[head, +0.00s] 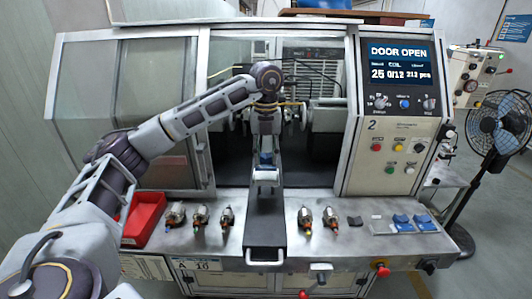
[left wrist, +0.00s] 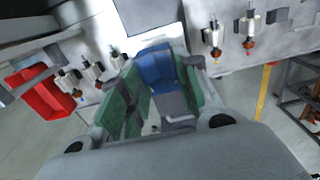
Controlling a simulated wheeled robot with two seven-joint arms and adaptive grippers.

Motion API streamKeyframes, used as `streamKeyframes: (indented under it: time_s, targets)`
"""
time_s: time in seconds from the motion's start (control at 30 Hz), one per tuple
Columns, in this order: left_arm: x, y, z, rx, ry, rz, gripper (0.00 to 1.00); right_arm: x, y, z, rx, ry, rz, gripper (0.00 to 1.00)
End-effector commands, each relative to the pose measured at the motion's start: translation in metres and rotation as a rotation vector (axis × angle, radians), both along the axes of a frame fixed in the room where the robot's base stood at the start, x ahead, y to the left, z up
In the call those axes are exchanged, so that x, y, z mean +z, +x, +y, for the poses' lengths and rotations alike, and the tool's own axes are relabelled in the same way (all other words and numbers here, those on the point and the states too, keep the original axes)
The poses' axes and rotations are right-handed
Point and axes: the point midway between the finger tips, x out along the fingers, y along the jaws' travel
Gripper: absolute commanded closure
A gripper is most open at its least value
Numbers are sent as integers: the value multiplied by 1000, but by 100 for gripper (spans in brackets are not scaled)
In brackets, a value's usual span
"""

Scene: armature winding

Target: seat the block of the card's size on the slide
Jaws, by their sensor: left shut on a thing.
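The dark slide (head: 265,215) runs from inside the open machine to the front edge of the bench. My left gripper (head: 265,172) points down over the slide near the machine opening. It is shut on a blue block (left wrist: 157,68), which sits between the green finger pads in the left wrist view. Whether the block touches the slide is hidden. Two more blue blocks (head: 401,219) (head: 424,222) and a dark block (head: 355,220) lie on the right of the bench. My right gripper is not in view.
A red bin (head: 143,218) stands at the bench's left. Several armatures (head: 200,217) stand left of the slide, and two more (head: 306,219) stand right of it. The control panel (head: 398,110) reads DOOR OPEN. A fan (head: 497,125) stands at the far right.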

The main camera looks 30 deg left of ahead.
Motion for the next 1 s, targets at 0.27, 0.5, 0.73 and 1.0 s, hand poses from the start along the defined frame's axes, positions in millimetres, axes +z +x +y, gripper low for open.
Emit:
streamKeyframes:
  time_s: [0.27, 0.5, 0.73, 1.0]
  targets:
    - [-19, 0, 0, 0, 0, 0, 96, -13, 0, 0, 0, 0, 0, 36]
    - [-30, 0, 0, 0, 0, 0, 96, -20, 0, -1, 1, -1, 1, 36]
    - [-34, 0, 0, 0, -1, -1, 96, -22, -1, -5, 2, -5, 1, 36]
    - [-33, 0, 0, 0, -1, -1, 96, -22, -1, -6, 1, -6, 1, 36]
